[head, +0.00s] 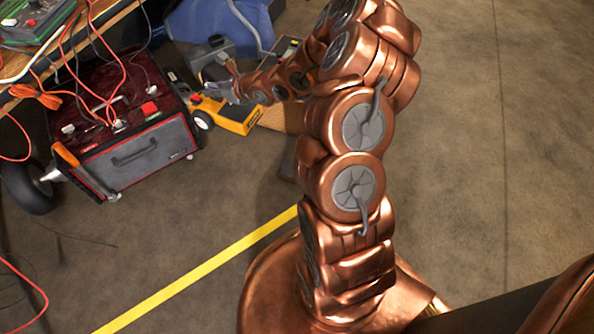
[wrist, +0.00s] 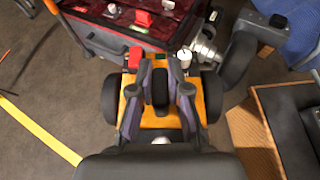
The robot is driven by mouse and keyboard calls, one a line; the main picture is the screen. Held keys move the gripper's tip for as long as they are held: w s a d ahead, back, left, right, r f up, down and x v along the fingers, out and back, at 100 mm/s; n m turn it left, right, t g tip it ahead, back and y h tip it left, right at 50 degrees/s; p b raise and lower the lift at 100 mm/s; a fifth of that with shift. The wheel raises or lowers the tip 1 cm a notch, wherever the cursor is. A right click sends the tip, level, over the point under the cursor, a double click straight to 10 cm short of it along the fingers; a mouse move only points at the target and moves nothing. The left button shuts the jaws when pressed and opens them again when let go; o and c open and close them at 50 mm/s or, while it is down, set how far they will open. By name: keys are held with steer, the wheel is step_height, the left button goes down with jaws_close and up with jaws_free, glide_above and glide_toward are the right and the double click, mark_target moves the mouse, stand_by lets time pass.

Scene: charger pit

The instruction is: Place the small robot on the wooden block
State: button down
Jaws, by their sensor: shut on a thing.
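The small robot (head: 238,117) is yellow with dark wheels and sits just right of the red machine in the head view. In the wrist view the small robot (wrist: 155,122) lies straight under my gripper (wrist: 160,90), whose two dark fingers are closed around a black upright part at its middle.
A red and grey wheeled machine (head: 135,150) with red cables stands close on the left. A blue object (head: 225,22) is behind. A wooden bench (head: 30,75) with cables is at upper left. A yellow line (head: 200,275) crosses the clear floor in front.

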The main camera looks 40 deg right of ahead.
steer(key=s+d+f, duration=0.3)
steer(key=f, duration=0.4)
steer(key=s+d+f, duration=0.2)
steer(key=s+f, duration=0.2)
steer(key=f, duration=0.4)
steer(key=s+d+f+y, duration=0.1)
steer(key=s+f, duration=1.2)
steer(key=s, duration=0.1)
steer(key=w+d+f+b, duration=0.5)
steer(key=w+d+b, duration=0.1)
steer(key=w+d, duration=0.5)
steer(key=shift+d+n, duration=0.15)
steer(key=shift+n, duration=0.25)
steer(key=shift+w, duration=0.1)
steer(key=c, duration=1.1)
jaws_free()
steer(key=shift+f+g, duration=0.1)
steer(key=shift+g, duration=0.2)
steer(key=shift+c, duration=0.2)
